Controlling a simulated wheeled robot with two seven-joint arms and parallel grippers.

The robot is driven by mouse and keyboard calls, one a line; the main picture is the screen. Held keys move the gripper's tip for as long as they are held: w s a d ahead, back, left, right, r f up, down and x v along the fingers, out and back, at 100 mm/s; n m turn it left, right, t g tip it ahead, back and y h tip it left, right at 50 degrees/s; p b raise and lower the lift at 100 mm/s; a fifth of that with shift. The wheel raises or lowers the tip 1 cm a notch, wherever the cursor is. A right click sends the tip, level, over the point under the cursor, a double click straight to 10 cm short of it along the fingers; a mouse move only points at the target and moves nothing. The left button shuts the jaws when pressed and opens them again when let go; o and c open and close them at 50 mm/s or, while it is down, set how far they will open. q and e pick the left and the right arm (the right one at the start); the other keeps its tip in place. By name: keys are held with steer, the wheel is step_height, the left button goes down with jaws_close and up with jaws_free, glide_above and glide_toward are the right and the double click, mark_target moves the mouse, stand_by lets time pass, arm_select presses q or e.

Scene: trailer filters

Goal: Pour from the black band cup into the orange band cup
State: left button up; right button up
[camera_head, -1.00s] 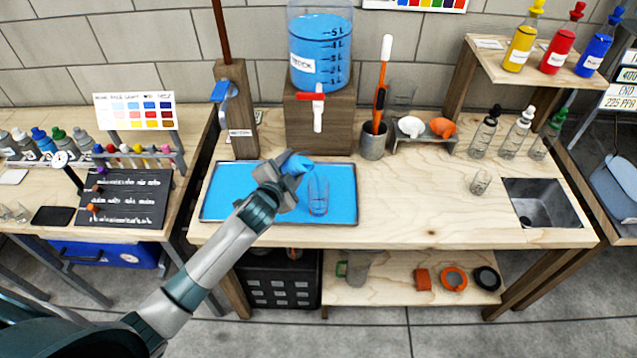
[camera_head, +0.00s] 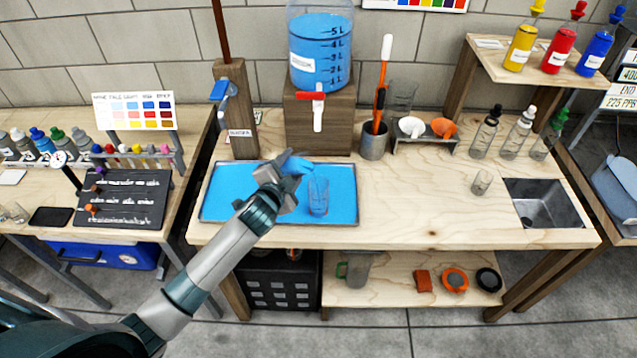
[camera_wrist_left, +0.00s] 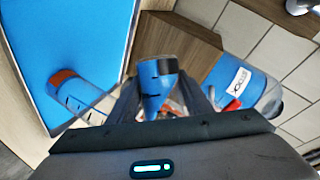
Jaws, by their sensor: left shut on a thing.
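My left gripper (camera_head: 288,172) is shut on the black band cup (camera_wrist_left: 157,84), which holds blue liquid and shows a dark band in the left wrist view. In the head view this cup is a small blue shape (camera_head: 296,165), partly hidden by the gripper, tilted, above and beside the clear orange band cup (camera_head: 318,196). The orange band cup stands upright on the blue tray (camera_head: 350,222); its orange band (camera_wrist_left: 63,77) shows in the left wrist view. I cannot tell whether liquid is passing between the cups. The right gripper is not in view.
A large blue stock container (camera_head: 320,58) with a red-handled tap (camera_head: 318,97) stands on a wooden block behind the tray. A wooden post (camera_head: 238,110) stands left of it. A grey holder (camera_head: 374,141) with tools stands to the right. The bench's front middle is clear.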

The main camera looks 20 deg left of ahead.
arm_select(q)
steer(key=shift+f+m+b, duration=0.1)
steer(key=shift+m+b, duration=0.2)
steer(key=shift+b, duration=0.25)
stand_by(0.6)
steer(key=shift+f+m+t+y+b, duration=0.1)
steer(key=shift+m+t+y+b, duration=0.25)
steer(key=shift+b, duration=0.4)
stand_by(1.1)
step_height(320, 180, up, 2)
steer(key=n+g+h+p, duration=0.1)
steer(key=n+p, duration=0.2)
steer(key=p, duration=0.3)
steer(key=shift+h+p, duration=0.35)
steer(key=shift+p, duration=0.05)
steer(key=shift+n, duration=0.35)
steer(key=shift+f, duration=0.3)
steer(key=shift+h, duration=0.3)
